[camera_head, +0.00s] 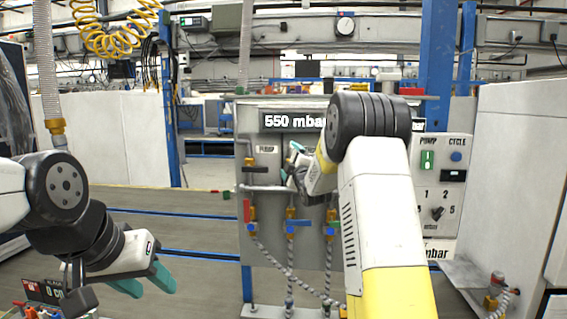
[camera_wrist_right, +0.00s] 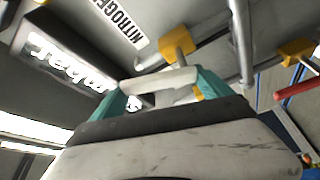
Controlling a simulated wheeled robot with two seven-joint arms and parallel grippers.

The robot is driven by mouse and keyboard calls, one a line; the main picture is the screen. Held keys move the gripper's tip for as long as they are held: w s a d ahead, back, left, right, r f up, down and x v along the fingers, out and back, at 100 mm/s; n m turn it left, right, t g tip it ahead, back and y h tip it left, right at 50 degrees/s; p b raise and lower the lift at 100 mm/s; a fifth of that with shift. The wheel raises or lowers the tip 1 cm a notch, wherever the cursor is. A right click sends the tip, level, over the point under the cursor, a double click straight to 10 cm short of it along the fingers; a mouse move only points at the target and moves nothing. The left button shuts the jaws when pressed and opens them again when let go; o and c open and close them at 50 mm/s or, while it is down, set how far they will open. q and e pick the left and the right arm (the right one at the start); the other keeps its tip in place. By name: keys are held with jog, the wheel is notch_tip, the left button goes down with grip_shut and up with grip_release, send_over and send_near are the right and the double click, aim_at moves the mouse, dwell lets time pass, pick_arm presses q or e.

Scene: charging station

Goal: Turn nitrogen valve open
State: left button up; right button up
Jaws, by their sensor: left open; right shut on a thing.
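The nitrogen valve shows in the right wrist view as a pale bar-shaped handle (camera_wrist_right: 160,81) in front of a yellow valve body (camera_wrist_right: 178,45), beneath a "NITROGEN" label (camera_wrist_right: 120,20). My right gripper (camera_wrist_right: 163,90) has its teal fingers on either side of the handle and is shut on it. In the head view my right gripper (camera_head: 296,160) is at the panel's upper middle, and its wrist and arm hide most of the valve. My left gripper (camera_head: 152,284) is open and empty at the lower left, away from the panel.
The grey panel (camera_head: 270,180) carries a "550 mbar" display (camera_head: 295,121). A pump control box (camera_head: 442,185) stands to the right. A hose (camera_head: 46,75) hangs at the left.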

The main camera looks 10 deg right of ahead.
jog(key=shift+w+a+n+g, duration=0.1)
jog(key=shift+a+n+g, duration=0.3)
jog(key=shift+n, duration=0.65)
jog(key=shift+w+a+n+g, duration=0.1)
jog(key=shift+a+n+g, duration=0.25)
jog(key=shift+n, duration=0.7)
jog(key=shift+f, duration=0.1)
jog(key=o, duration=1.8)
jog(key=shift+o, duration=0.2)
jog(key=s, duration=0.7)
jog(key=shift+s+d, duration=0.35)
jog(key=shift+d, duration=0.1)
